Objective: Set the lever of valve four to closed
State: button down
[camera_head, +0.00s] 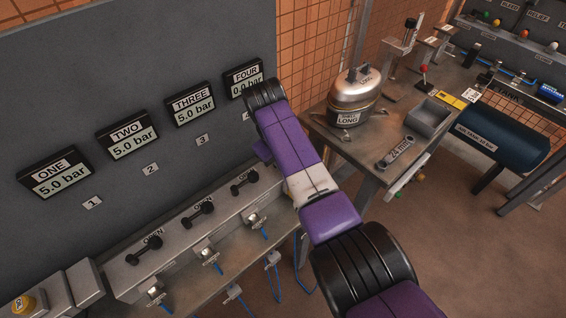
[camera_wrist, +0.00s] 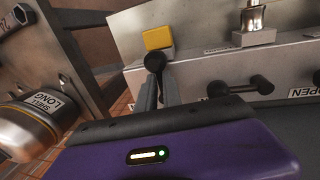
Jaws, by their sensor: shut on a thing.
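In the wrist view my gripper (camera_wrist: 160,92) has its two grey fingers closed around the lever of valve four, whose black round knob (camera_wrist: 154,61) shows at the fingertips. The rest of that lever is hidden behind the fingers, so I cannot tell its angle. In the head view my purple arm hides the gripper and valve four. The display marked FOUR (camera_head: 246,80) appears to read 0.0 bar.
Displays ONE (camera_head: 60,175), TWO (camera_head: 128,137) and THREE (camera_head: 190,103) read 5.0 bar. A neighbouring black lever (camera_wrist: 240,87) stands close to the right of my gripper. A yellow block (camera_wrist: 158,38) sits just beyond the knob.

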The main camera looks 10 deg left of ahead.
jog(key=shift+s+d, duration=0.1)
jog(key=shift+d, duration=0.35)
jog(key=c, duration=1.5)
grip_release()
jog(key=shift+s+a, duration=0.1)
jog(key=shift+a+r, duration=0.15)
jog(key=shift+r, duration=0.3)
notch_tip(320, 180, up, 7)
jog(key=s, duration=0.1)
jog(key=shift+a+f+b, duration=0.15)
jog(key=shift+a+b, duration=0.15)
jog(key=shift+b, duration=0.1)
